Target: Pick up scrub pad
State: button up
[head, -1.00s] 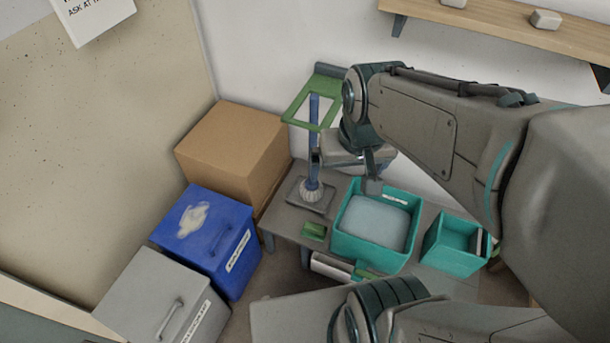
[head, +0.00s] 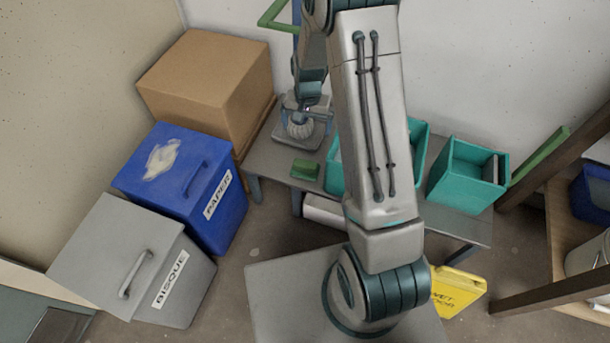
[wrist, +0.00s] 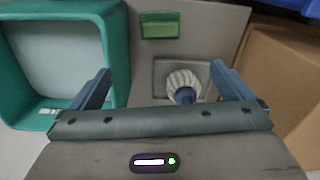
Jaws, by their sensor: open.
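The scrub pad looks to be the small green block (head: 305,169) lying on the grey table, left of the large teal tub. It also shows in the wrist view (wrist: 160,25), at the top middle. My gripper (head: 308,108) is over the white ribbed brush head (head: 300,127) on its grey tray, behind the pad. In the wrist view my gripper (wrist: 160,82) is open, its two blue fingers wide apart. The brush head (wrist: 185,84) shows between them, nearer the right finger. The pad lies beyond the fingertips, apart from them. I see nothing held.
The large teal tub (wrist: 120,50) stands beside the pad. A smaller teal bin (head: 465,175) is at right. A cardboard box (head: 205,85), blue PAPER bin (head: 185,185) and grey BISQUE bin (head: 140,260) stand left. A yellow wet-floor sign (head: 457,290) is on the floor.

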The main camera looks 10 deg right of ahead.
jog(key=b, duration=0.2)
send_over(305, 164)
notch_tip(305, 164, down, 10)
jog(key=shift+m, duration=0.4)
jog(key=f, duration=0.3)
jog(key=f+b, duration=0.1)
jog(key=f, duration=0.2)
jog(key=f+b, duration=0.1)
jog(key=f, duration=0.2)
jog(key=shift+w+d, duration=0.15)
jog(key=shift+d, duration=0.1)
jog(key=f+b, duration=0.2)
jog(key=f, duration=0.3)
jog(key=shift+a+f+b, duration=0.15)
jog(key=shift+a+b, duration=0.05)
jog(key=shift+b, duration=0.1)
jog(key=c, duration=0.7)
